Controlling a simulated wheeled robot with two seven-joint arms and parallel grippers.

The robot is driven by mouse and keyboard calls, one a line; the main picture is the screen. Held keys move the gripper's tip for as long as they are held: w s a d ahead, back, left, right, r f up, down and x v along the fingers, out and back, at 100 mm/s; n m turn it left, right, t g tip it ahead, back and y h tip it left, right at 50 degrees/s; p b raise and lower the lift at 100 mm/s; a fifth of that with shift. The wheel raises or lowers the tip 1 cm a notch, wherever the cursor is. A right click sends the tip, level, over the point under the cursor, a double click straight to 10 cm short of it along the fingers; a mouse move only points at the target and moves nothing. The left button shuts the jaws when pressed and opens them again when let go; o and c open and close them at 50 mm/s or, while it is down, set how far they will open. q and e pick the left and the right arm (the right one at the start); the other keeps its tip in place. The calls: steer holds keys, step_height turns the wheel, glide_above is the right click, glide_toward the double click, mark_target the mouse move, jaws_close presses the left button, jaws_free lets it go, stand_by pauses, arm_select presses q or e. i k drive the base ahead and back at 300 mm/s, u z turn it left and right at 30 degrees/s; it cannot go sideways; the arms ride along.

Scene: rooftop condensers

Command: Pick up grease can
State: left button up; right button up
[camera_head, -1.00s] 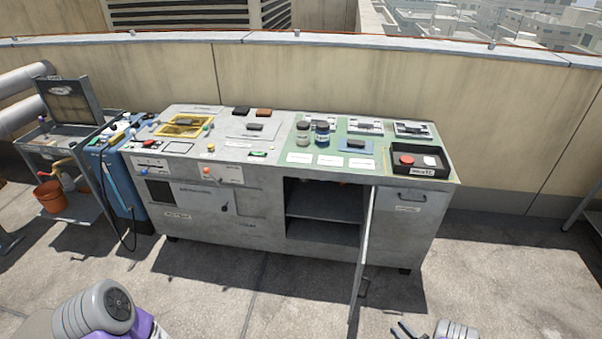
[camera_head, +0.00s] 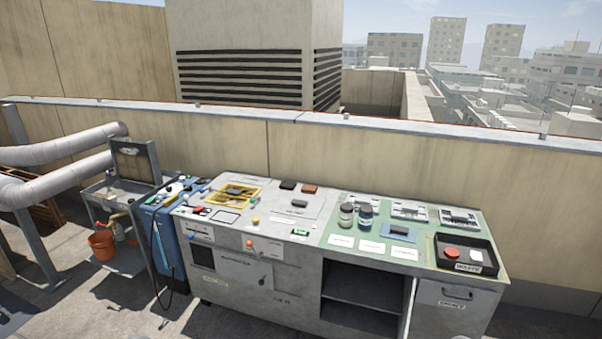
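Two small lidded jars stand side by side on the green mat of the grey workbench (camera_head: 232,281). One is a grey jar (camera_head: 346,217) and the other is a dark jar with a blue band (camera_head: 366,216). I see no readable label on either, so I cannot tell which, if either, is the grease can. A red round item (camera_head: 452,253) lies in the black tray (camera_head: 486,268) at the bench's right end. Neither of my grippers is in view.
A yellow tray (camera_head: 236,192) and small blocks sit on the bench. An open shelf compartment (camera_head: 362,286) is in its front. A blue cabinet (camera_head: 160,235) and a cart with an orange bucket (camera_head: 102,245) stand left. A parapet wall (camera_head: 400,160) runs behind.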

mark_target(366, 212)
steer(key=u, duration=1.85)
steer(key=k, duration=1.35)
steer(key=z, duration=1.95)
steer(key=i, duration=0.55)
steer(key=u, duration=0.9)
steer(key=i, duration=1.1)
steer(key=u, duration=0.65)
